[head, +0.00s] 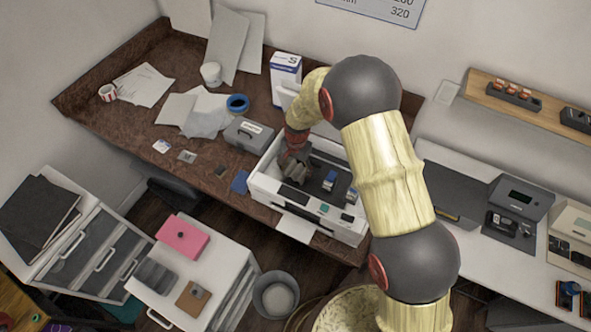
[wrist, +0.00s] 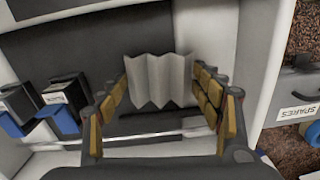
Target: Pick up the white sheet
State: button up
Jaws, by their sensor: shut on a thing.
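My gripper (wrist: 160,92) is shut on a pale grey-white pleated sheet (wrist: 158,78), which spans between its two fingers in the wrist view. In the head view my gripper (head: 293,165) is over the left part of an open white tray-like unit (head: 262,190), and the pleated sheet (head: 296,174) shows greyish at its fingers. Whether the sheet's lower edge touches the unit's dark floor I cannot tell. Other white sheets (head: 208,116) lie on the brown desk. Another white sheet (head: 295,227) sticks out below the unit's front.
Blue-and-dark blocks (wrist: 62,105) with labels are in the unit, left of my fingers in the wrist view. A grey box labelled SPARES (wrist: 297,92) stands right of the unit there. In the head view a white-and-blue carton (head: 286,68) stands behind my gripper.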

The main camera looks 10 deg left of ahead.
jog(key=shift+r, duration=0.6)
jog(key=s+d+r, duration=0.1)
jog(key=s+r, duration=0.3)
jog(key=s+d+r+b, duration=0.1)
jog(key=s+r, duration=0.2)
jog(key=s, duration=0.2)
jog(key=s+d+r, duration=0.2)
jog(key=s+r, duration=0.2)
jog(key=shift+s+r, duration=0.25)
jog(key=shift+r, duration=0.1)
